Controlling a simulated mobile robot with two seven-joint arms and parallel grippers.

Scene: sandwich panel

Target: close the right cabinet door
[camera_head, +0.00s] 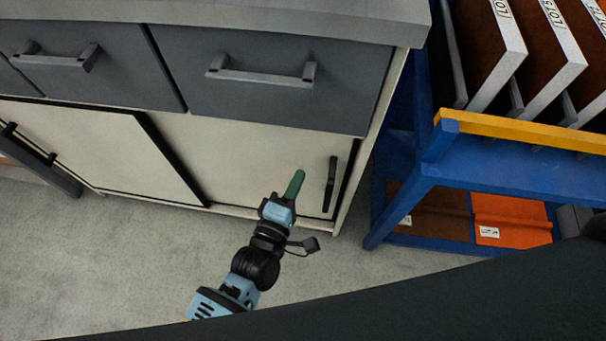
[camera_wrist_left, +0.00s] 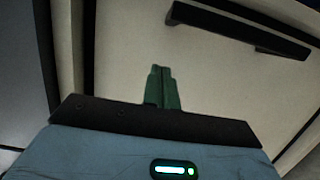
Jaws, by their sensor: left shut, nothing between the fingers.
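The right cabinet door (camera_head: 237,160) is a cream panel under the grey drawers. It has a black bar handle (camera_head: 331,185) near its right side. A dark line runs along its right edge; I cannot tell whether that is a gap. My left gripper (camera_head: 295,184) is in front of the door, left of the handle, with its green fingers together and empty. In the left wrist view the shut fingers (camera_wrist_left: 162,88) point at the cream panel (camera_wrist_left: 130,50), with the black handle (camera_wrist_left: 240,28) at upper right. I cannot tell whether they touch the panel. My right gripper is out of view.
Grey drawers (camera_head: 265,75) with bar handles sit above the door, under a grey worktop (camera_head: 290,15). A second cream panel (camera_head: 110,155) is to the left. A blue rack (camera_head: 400,200) with boards and an orange bin (camera_head: 510,220) stands close on the right. The floor (camera_head: 120,260) in front is clear.

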